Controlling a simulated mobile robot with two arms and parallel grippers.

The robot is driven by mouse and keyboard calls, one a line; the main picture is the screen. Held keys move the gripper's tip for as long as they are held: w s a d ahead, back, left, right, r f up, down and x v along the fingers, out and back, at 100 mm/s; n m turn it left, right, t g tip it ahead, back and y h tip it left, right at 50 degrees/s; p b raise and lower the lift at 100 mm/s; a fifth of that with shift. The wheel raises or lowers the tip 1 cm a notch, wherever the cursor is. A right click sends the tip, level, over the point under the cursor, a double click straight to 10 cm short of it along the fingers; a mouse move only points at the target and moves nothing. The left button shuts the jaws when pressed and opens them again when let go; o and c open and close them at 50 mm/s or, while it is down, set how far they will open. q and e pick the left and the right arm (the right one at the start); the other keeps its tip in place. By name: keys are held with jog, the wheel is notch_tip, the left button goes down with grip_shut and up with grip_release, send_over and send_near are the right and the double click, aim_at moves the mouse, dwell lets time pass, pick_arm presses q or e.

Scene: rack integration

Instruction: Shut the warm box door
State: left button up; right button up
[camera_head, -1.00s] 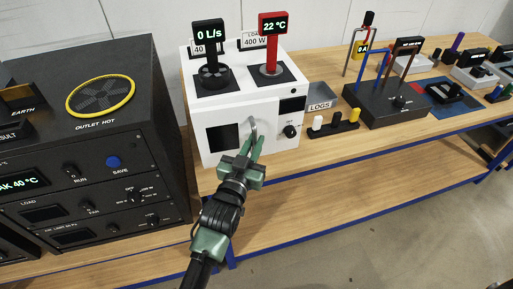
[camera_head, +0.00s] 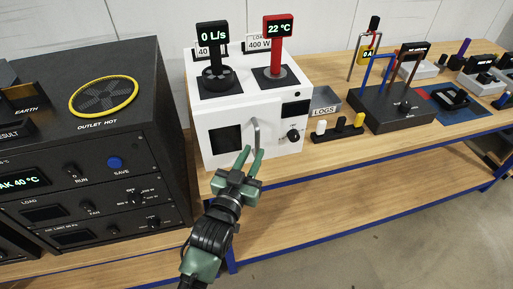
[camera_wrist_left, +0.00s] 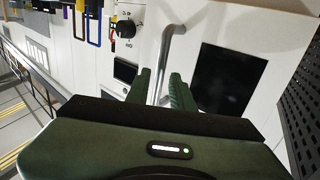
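The warm box (camera_head: 270,103) is a white box on the bench with a dark window and a grey bar handle on its front door (camera_head: 238,120). The door looks flush or nearly flush with the front; I cannot tell whether a small gap remains. My left gripper (camera_head: 252,156) is at the lower end of the handle (camera_head: 256,133). In the left wrist view its green fingers (camera_wrist_left: 164,90) are apart, and the handle (camera_wrist_left: 168,50) lines up with the gap between them. Contact is unclear. My right gripper is out of view.
A black rack unit (camera_head: 165,140) stands close on the left. A black knob (camera_head: 293,136) is right of the door. A strip with white, black and yellow pegs (camera_head: 338,132) and a grey LOGS tray (camera_head: 325,102) lie to the right.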

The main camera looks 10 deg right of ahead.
pick_arm(q)
jog(key=v, duration=0.3)
jog(key=shift+s+a, duration=0.15)
jog(key=shift+s, duration=0.15)
